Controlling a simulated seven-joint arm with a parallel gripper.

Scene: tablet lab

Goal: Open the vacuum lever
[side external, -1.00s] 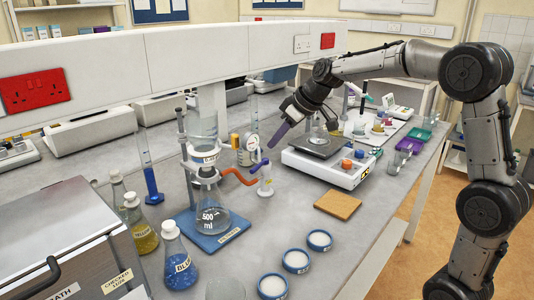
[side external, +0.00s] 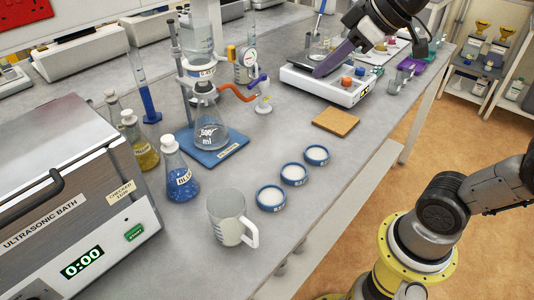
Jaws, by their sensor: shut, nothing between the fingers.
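The small purple vacuum lever (side external: 259,80) sits on top of a white valve (side external: 264,101). A red-orange hose (side external: 236,93) joins this valve to the filter flask (side external: 210,131) on a blue base (side external: 209,150). The lever looks slanted, its right end slightly higher; its exact setting is too small to tell. My gripper (side external: 319,72), with long purple fingers, is shut and empty. It points down and left over the white balance-like device, to the right of the valve and clear of the lever.
The white device (side external: 327,86) with knobs stands right of the valve. A blue flask (side external: 178,178), a white jug (side external: 230,218) and several blue-rimmed dishes (side external: 293,174) occupy the front. A brown board (side external: 336,122) lies on the bench.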

